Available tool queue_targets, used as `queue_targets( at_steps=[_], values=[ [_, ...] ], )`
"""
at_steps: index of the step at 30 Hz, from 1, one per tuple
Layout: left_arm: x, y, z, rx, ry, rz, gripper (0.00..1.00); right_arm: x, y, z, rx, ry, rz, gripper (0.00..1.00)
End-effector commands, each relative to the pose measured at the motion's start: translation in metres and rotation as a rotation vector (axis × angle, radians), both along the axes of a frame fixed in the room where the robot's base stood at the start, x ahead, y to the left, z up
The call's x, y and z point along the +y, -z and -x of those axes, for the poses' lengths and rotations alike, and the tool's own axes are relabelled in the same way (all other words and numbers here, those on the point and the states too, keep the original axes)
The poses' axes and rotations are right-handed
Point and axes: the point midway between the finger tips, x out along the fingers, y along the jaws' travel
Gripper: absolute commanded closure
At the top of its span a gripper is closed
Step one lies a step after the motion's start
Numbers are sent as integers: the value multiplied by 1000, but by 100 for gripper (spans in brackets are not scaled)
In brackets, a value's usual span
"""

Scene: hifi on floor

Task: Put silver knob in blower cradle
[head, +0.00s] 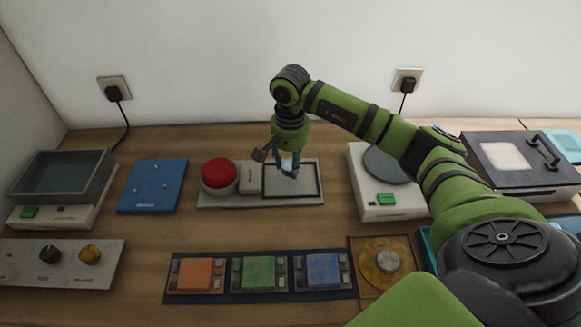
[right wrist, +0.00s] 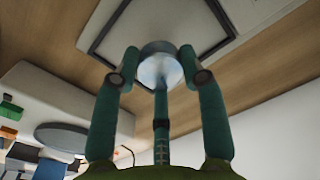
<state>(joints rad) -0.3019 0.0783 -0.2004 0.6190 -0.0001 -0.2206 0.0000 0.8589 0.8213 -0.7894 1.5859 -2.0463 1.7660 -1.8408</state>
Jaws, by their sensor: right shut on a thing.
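My right gripper (head: 287,165) is shut on a silver knob (right wrist: 160,68), a round, shiny piece held between its fingertips in the right wrist view. In the head view the gripper is over a black-framed square (head: 306,190) on a light base with a red button (head: 219,173). The frame also shows behind the knob in the right wrist view (right wrist: 101,38). I cannot read which part is labelled as the blower cradle, nor tell whether the knob touches the surface. My left gripper is not in view.
A grey block (head: 249,178) stands between the red button and the frame. A blue board (head: 153,186) lies left; a white unit with a dark disc (head: 385,204) stands right. Orange, green and blue modules sit in a dark strip (head: 260,292) in front.

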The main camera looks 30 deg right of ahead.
Motion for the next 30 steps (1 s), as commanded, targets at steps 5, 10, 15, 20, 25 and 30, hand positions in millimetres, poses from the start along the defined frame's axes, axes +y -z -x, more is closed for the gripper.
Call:
queue_targets(
  at_steps=[5, 10, 15, 20, 25, 30],
  values=[
    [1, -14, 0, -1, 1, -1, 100, 0, 25, 2, 6, 1, -1, 80],
    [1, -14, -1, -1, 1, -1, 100, 0, 33, 1, 2, 0, -1, 80],
    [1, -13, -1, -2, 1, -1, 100, 0, 34, 1, 1, 0, 0, 80],
    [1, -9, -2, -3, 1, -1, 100, 0, 37, 1, 1, 0, 0, 50],
    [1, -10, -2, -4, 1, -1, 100, 0, 36, 1, 1, 0, 0, 34],
    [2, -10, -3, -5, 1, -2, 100, 0, 36, 1, 2, 0, -1, 34]
  ],
)
